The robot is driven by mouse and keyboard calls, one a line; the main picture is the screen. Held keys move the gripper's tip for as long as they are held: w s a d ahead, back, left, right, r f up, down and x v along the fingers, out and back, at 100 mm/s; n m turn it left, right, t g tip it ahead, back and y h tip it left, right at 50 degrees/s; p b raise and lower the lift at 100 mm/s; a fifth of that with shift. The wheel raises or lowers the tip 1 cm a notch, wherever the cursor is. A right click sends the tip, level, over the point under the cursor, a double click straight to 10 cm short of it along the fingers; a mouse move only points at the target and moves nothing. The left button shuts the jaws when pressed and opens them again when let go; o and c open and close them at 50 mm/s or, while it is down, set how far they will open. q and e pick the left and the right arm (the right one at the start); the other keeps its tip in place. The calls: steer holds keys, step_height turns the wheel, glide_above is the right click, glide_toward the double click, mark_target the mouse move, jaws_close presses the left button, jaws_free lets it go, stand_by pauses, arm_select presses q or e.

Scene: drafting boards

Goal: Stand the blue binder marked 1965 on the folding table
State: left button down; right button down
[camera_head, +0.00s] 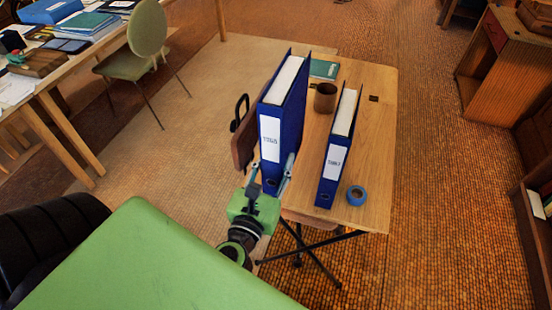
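A tall blue binder (286,115) with a white spine label stands upright at the left edge of the folding table (375,130). Its label seems to read 1965, but the print is small. My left gripper (270,174) has one finger on each side of the binder's lower spine and appears shut on it. The gripper hides part of the binder's lower end, so I cannot tell whether it touches the tabletop. A second blue binder (329,178) stands upright on the table to the right, apart from the first; its label is unclear. My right gripper is not in view.
The table also holds a brown cup (325,98), a blue tape roll (357,195) and a teal book (324,69). The tabletop's right side is mostly clear.

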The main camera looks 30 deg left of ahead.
arm_select(q)
steer(key=w+a+f+b, duration=0.4)
steer(key=w+f, duration=0.2)
steer(key=f, duration=0.4)
steer(key=shift+w+a, duration=0.3)
steer(key=shift+w, duration=0.05)
steer(key=shift+f+b, duration=0.25)
steer(key=shift+b, duration=0.05)
steer(key=c, duration=1.4)
jaws_free()
steer(key=shift+s, duration=0.1)
